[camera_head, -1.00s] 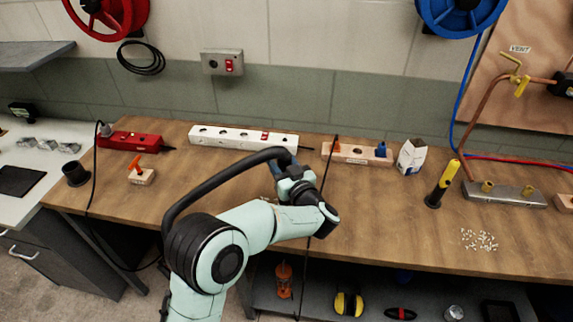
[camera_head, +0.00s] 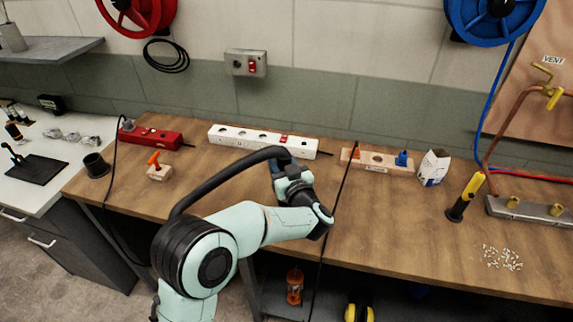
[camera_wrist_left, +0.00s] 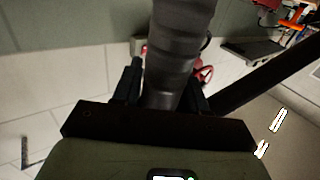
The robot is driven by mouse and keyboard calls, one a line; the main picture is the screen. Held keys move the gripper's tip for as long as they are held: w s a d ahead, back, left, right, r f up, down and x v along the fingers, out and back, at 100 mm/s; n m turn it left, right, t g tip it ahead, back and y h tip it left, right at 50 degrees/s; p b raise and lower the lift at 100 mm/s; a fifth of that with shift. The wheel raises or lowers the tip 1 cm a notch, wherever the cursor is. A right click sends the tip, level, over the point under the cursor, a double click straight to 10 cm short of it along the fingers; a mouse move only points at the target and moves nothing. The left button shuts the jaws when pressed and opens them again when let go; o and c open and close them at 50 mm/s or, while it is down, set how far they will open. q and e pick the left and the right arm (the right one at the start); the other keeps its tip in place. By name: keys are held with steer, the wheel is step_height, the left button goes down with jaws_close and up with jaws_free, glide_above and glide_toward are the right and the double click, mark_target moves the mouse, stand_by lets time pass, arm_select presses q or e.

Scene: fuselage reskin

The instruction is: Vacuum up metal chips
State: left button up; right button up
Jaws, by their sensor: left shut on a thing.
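The chips are a small scatter of pale bits (camera_head: 503,258) on the right front of the wooden bench (camera_head: 410,225). My left gripper (camera_head: 283,163) is over the middle of the bench, well left of the chips. In the left wrist view it is shut on a dark ribbed tube, which looks like the vacuum hose (camera_wrist_left: 183,40). A thick black hose (camera_head: 225,172) arches over my left arm to the gripper in the head view. The tube's far end is hidden. My right gripper is not in view.
A yellow-and-black tool (camera_head: 466,197) stands upright behind the chips, near a metal block with brass fittings (camera_head: 528,210). A white carton (camera_head: 433,167), a wooden holder (camera_head: 376,158) and a white power strip (camera_head: 263,141) line the back. The bench front is mostly clear.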

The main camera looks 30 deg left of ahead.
arm_select(q)
steer(key=shift+s+d+p, duration=0.65)
steer(key=shift+d+p, duration=0.55)
steer(key=shift+d, duration=3.85)
step_height(320, 180, up, 8)
steer(key=p, duration=0.4)
steer(key=shift+f+p, duration=0.2)
steer(key=shift+p, duration=0.2)
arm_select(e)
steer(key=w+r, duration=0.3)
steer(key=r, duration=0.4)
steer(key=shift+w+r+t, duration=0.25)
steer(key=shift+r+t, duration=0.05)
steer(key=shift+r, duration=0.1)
arm_select(q)
steer(key=shift+d, duration=0.1)
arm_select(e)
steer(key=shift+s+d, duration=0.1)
